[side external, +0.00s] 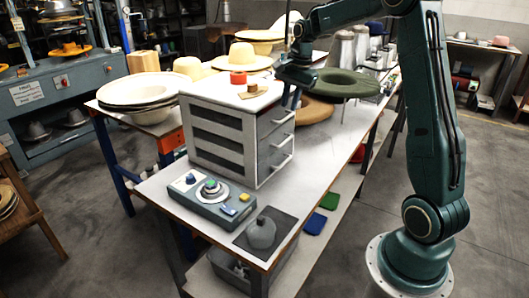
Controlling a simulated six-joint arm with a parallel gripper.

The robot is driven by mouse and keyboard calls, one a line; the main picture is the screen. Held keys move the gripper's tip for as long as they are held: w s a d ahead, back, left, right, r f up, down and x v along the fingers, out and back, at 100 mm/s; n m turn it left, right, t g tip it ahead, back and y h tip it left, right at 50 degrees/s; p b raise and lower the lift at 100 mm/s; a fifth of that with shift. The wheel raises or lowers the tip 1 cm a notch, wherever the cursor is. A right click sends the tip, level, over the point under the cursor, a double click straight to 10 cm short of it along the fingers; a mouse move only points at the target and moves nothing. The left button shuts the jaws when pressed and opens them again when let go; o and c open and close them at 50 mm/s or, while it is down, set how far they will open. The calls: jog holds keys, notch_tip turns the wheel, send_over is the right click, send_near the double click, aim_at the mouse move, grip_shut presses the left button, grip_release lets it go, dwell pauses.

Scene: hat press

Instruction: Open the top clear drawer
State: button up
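A white drawer cabinet (218,137) with dark slots in its side stands on the workbench. Its drawer fronts face right, each with a pale bar handle. The top drawer (271,121) looks closed, and its front looks grey rather than plainly clear. My gripper (291,103) points down at the cabinet's upper right edge, just above the top drawer's handle (284,117). Its two fingers look apart with nothing between them. I cannot tell whether a fingertip touches the handle.
A green hat (346,83) and a brown hat (312,110) are behind my gripper. A control box (212,203) stands in front. The bench right of the drawers is mostly clear.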

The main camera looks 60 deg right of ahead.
jog(key=shift+w+f, duration=0.2)
jog(key=shift+f, duration=0.75)
jog(key=shift+w+f, duration=0.15)
jog(key=shift+f, duration=0.8)
grip_shut()
